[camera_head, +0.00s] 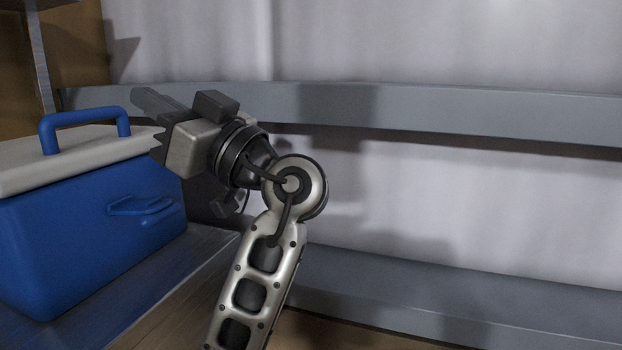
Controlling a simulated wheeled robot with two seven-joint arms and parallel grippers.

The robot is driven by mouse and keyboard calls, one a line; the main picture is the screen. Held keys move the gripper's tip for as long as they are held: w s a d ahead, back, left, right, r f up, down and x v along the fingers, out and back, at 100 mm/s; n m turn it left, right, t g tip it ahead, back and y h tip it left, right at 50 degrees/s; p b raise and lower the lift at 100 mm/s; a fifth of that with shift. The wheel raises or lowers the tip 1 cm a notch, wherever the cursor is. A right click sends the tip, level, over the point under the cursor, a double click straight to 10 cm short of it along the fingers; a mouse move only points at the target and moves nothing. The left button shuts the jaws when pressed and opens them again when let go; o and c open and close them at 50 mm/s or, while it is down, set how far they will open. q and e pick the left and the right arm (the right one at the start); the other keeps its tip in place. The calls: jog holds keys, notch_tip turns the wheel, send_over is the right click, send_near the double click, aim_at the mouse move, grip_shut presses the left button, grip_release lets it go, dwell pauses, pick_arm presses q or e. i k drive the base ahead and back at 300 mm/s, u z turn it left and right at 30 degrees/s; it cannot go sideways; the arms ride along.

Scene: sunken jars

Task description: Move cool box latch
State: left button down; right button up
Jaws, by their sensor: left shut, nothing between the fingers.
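The cool box (80,235) has a blue body and a pale grey lid (60,160). It stands at the left of the head view, and the left edge of the picture cuts it off. A blue handle (85,117) arches over the lid. A blue raised fitting, which looks like the latch (145,207), is on the face turned towards me. The lid appears closed. My left gripper (146,105) is shut and empty, above and in front of the lid's right end in the picture. Whether it touches the lid I cannot tell. My right gripper is not in view.
The box rests on a grey-blue surface (170,285). A grey rail (480,118) crosses the pale wall (440,40) behind, with a lower rail (430,290) below it. A brown panel and grey post (38,65) stand at the upper left. The right side is clear.

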aim_at(156, 211)
jog(key=k, duration=1.4)
